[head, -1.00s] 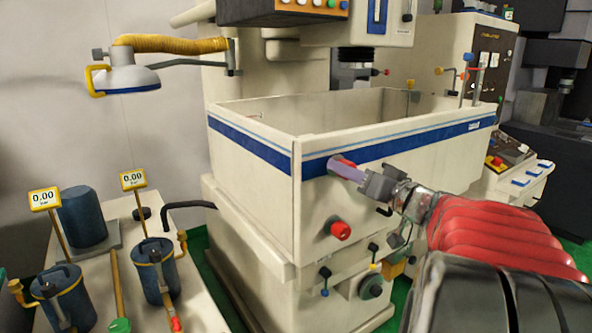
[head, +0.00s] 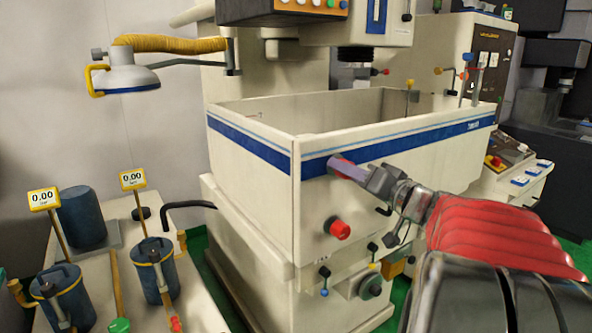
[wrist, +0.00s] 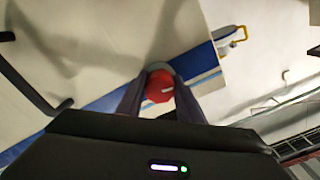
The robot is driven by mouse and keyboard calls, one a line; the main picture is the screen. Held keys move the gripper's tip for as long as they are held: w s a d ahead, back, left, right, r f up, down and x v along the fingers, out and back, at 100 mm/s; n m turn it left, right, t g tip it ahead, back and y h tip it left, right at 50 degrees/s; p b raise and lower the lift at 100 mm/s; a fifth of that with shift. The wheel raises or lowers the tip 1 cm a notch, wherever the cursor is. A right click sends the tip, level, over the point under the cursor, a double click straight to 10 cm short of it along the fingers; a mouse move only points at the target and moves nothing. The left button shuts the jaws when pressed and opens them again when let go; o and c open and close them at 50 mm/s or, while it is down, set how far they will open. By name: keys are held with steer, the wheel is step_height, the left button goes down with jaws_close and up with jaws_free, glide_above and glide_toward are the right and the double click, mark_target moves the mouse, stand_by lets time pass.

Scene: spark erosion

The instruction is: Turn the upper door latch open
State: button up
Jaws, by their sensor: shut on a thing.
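The upper door latch is a red knob (wrist: 160,86) on a grey round base on the tank's front, at the blue stripe. In the wrist view it sits between my two dark fingers, with a short pale mark on its face. My gripper (wrist: 159,94) is shut on it. In the head view my gripper (head: 338,164) reaches in from the right, and its fingers hide most of the upper latch. The lower red latch (head: 340,229) sticks out below, apart from my gripper. I cannot tell the upper latch's turn angle.
The cream tank (head: 255,178) with its open top fills the middle. A black hooked handle (head: 383,210) is just under my wrist. Small levers (head: 373,247) sit lower down. A side bench with blue canisters (head: 154,268) stands at left.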

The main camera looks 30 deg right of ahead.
steer(key=m, duration=0.4)
steer(key=shift+d, duration=0.1)
steer(key=m, duration=0.8)
steer(key=shift+f+m, duration=0.1)
steer(key=shift+m, duration=0.2)
steer(key=m, duration=0.3)
steer(key=shift+f+m, duration=0.1)
steer(key=shift+m, duration=0.3)
steer(key=o, duration=1)
steer(key=shift+o, duration=0.2)
steer(key=s, duration=1.3)
steer(key=shift+s+d, duration=0.15)
steer(key=shift+s, duration=0.25)
